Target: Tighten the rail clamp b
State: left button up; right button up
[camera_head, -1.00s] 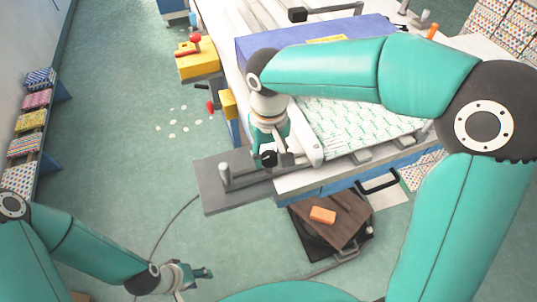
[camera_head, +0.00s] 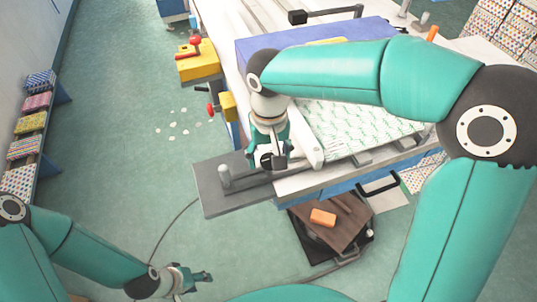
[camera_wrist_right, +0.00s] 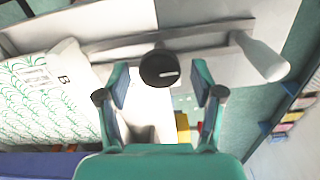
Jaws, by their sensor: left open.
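A black round knob (camera_wrist_right: 160,68) with a white line on its face shows in the right wrist view, by a grey rail (camera_wrist_right: 195,42). A white plate beside it carries the letter B (camera_wrist_right: 64,79), so I take this as rail clamp b. My right gripper (camera_wrist_right: 160,88) is open, with one finger on each side of the knob and visible gaps to both. In the head view the right gripper (camera_head: 270,158) is over the rail at the table's near corner, partly hiding the clamp. My left gripper (camera_head: 190,279) is open and empty at the lower left, away from the table.
Patterned fabric (camera_head: 365,132) lies right of the clamp, with a blue block (camera_head: 270,47) behind. A grey rail plate (camera_head: 208,190) juts out left. Yellow fixtures (camera_head: 198,68) with red handles line the table's left side.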

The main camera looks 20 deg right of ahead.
aim_at(268, 158)
notch_tip(268, 158, up, 12)
dwell(0.8)
jog(key=shift+a+f, duration=0.1)
dwell(0.3)
